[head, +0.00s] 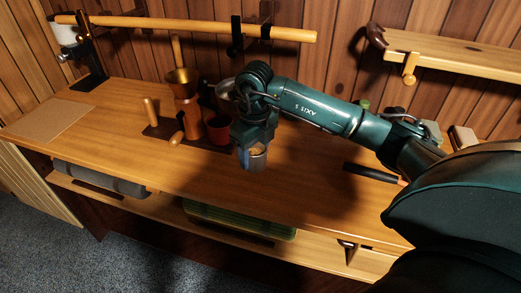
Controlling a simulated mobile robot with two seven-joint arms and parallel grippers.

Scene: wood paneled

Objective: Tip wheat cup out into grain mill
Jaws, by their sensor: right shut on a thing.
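The grain mill (186,105) stands on a dark base on the wooden counter, left of centre. It has a brass-coloured funnel (183,77) on top and a wooden handle. My right gripper (251,147) points down, to the right of the mill and apart from it. It is shut on a small cup (257,160), apparently the wheat cup, with tan contents just visible at its rim. The cup looks roughly upright, over the counter near its front half. Much of it is hidden by the gripper. My left gripper does not show.
A reddish-brown cup (218,128) stands beside the mill, with a metal bowl (226,89) behind it. A wooden rail (200,26) runs along the wall above. A tan board (48,119) lies at the left. A dark-handled tool (373,173) lies at the right. The counter's front is clear.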

